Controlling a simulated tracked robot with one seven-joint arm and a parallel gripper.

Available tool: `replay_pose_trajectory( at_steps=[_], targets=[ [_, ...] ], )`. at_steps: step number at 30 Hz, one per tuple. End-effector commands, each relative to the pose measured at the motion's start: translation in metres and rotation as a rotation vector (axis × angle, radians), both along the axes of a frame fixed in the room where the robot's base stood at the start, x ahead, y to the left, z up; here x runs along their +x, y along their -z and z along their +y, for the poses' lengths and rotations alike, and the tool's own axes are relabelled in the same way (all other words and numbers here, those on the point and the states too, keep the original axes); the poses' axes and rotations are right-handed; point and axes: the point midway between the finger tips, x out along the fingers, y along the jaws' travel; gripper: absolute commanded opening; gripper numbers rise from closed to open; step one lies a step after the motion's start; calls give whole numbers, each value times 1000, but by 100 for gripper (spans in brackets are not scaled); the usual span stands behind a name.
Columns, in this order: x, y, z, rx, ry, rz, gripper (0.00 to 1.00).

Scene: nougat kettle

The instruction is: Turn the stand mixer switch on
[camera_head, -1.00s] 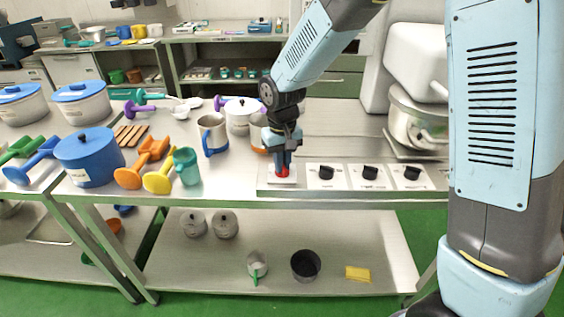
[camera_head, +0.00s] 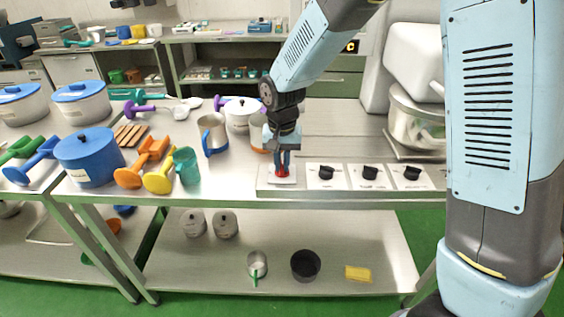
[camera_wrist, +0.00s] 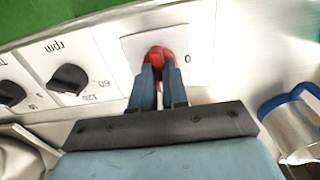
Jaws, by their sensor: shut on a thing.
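The stand mixer (camera_head: 414,62) is white with a metal bowl and stands at the right end of the steel table. A row of control plates lies along the table's front edge. The red switch (camera_head: 282,174) sits on the leftmost plate; it also shows in the wrist view (camera_wrist: 159,54). My gripper (camera_head: 282,168) points down with its two blue fingers shut on the red switch. In the wrist view the fingertips (camera_wrist: 159,70) pinch it from both sides and hide part of it. A "0" is printed on the plate beside the switch.
Several black knobs (camera_head: 326,172) sit on plates right of the switch. A metal cup with a blue handle (camera_head: 213,134) and a teal cup (camera_head: 187,166) stand to the left, with scoops and a blue pot (camera_head: 88,158). The table between gripper and mixer is clear.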

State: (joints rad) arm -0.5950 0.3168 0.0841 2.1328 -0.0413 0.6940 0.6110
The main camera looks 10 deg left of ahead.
Motion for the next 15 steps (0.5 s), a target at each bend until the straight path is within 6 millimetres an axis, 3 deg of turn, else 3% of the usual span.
replay_pose_trajectory(
  at_steps=[7, 8, 15],
  targets=[
    [1, -1, 1, 3, 1, -3, 0],
    [1, -1, 1, 3, 1, -3, 16],
    [1, 0, 1, 2, 0, -2, 39]
  ],
)
